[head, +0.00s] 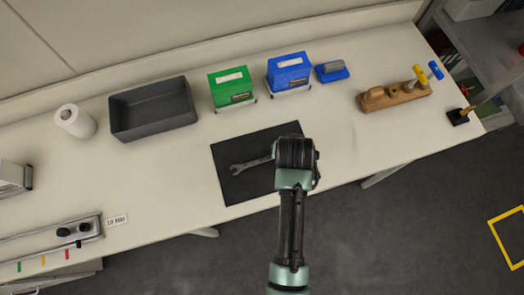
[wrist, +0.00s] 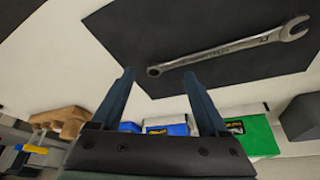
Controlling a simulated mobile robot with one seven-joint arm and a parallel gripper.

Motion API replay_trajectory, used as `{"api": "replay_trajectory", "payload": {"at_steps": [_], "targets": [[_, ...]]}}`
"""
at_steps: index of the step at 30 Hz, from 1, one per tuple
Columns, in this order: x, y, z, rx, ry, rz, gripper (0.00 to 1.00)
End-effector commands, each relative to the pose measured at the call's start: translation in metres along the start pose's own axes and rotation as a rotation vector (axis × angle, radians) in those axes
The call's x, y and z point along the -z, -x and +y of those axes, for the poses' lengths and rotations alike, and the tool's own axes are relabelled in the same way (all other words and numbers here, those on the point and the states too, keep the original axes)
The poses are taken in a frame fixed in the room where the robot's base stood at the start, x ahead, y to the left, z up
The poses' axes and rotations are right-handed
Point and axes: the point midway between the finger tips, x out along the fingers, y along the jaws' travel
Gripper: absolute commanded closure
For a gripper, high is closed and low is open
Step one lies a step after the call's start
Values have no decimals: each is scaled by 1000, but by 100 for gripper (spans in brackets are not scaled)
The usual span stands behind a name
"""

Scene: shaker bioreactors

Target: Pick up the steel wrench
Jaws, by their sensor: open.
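The steel wrench (head: 250,164) lies on a black mat (head: 232,185) on the bench, its open end to the left in the head view. My arm covers its right end there. In the wrist view the whole wrench (wrist: 230,46) shows on the mat (wrist: 140,30), with the ring end nearer my fingers and the open end at the upper right. My gripper (wrist: 160,85) is open, with two dark fingers apart and nothing between them. The wrench appears beyond the fingertips, not between them. In the head view my fingers are hidden under my wrist.
Behind the mat stand a grey bin (head: 152,108), a green box (head: 232,87), a blue box (head: 289,72) and a blue block-like item (head: 331,71). A wooden holder with coloured handles (head: 395,96) is at the right. A paper roll (head: 75,121) is at the left. The bench around the mat is clear.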

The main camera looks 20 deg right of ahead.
Motion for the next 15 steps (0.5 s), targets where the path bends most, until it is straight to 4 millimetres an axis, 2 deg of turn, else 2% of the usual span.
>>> {"api": "replay_trajectory", "payload": {"at_steps": [4,12,15], "targets": [[0,-12,0,0,0,1,22],[0,-14,0,0,0,2,22],[0,-14,0,0,0,2,40]]}}
